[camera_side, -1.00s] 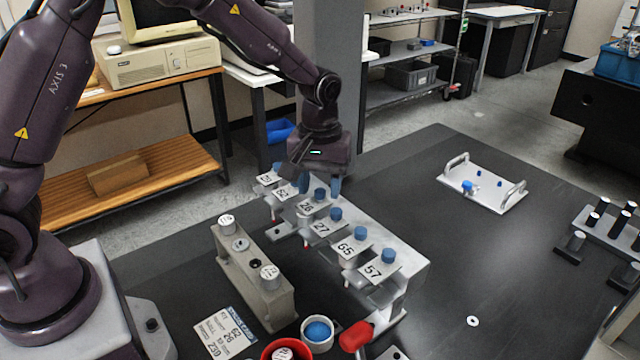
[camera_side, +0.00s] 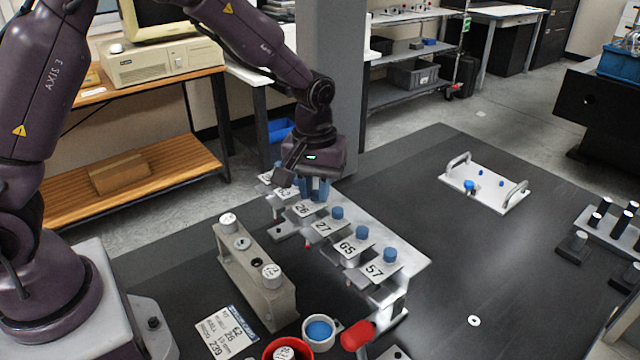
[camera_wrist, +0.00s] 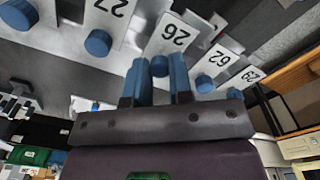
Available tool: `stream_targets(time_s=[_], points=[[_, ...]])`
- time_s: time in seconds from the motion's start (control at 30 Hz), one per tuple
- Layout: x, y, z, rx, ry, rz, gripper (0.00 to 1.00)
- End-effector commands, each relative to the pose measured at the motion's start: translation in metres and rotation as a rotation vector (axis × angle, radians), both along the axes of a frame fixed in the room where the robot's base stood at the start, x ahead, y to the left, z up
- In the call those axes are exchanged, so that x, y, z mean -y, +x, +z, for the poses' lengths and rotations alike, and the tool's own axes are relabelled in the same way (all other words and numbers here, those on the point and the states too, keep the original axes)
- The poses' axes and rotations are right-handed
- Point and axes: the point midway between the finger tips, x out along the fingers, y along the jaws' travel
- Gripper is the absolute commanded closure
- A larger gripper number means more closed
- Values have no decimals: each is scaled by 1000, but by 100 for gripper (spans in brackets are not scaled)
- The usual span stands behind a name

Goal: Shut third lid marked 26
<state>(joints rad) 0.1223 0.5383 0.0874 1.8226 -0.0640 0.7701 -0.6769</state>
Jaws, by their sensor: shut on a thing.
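The lid marked 26 (camera_side: 302,209) is a pale numbered plate with a blue knob, third from the far end of the metal rack (camera_side: 415,266). It also shows in the wrist view (camera_wrist: 174,34). My gripper (camera_side: 315,190) is over it, with its blue fingers shut on the knob (camera_wrist: 159,66), seen between them in the wrist view. The fingers mostly hide the knob in the side view. Lid 62 (camera_wrist: 218,60) and lid 27 (camera_side: 323,228) are on either side, each with its own blue knob. How far lid 26 is closed I cannot tell.
A grey block with white-capped plugs (camera_side: 262,300) stands left of the rack. A red cup (camera_side: 270,350), a white cup with blue contents (camera_side: 337,328) and a red handle (camera_side: 357,336) are at the near end.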

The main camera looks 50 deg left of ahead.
Motion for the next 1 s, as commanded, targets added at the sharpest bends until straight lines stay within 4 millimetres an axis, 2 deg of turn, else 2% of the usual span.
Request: stream_targets(time_s=[0.17, 0.2, 0.3, 0.67, 0.77, 1.0], points=[[0, -5, 0, -21, 0, -1, 100], [0, -5, 0, -20, 1, -1, 73], [0, -5, 0, -18, 1, -1, 54], [0, -3, 6, -13, 0, -1, 54], [0, -3, 20, -11, 0, -2, 54], [0, -2, 73, -8, 0, -2, 54]])
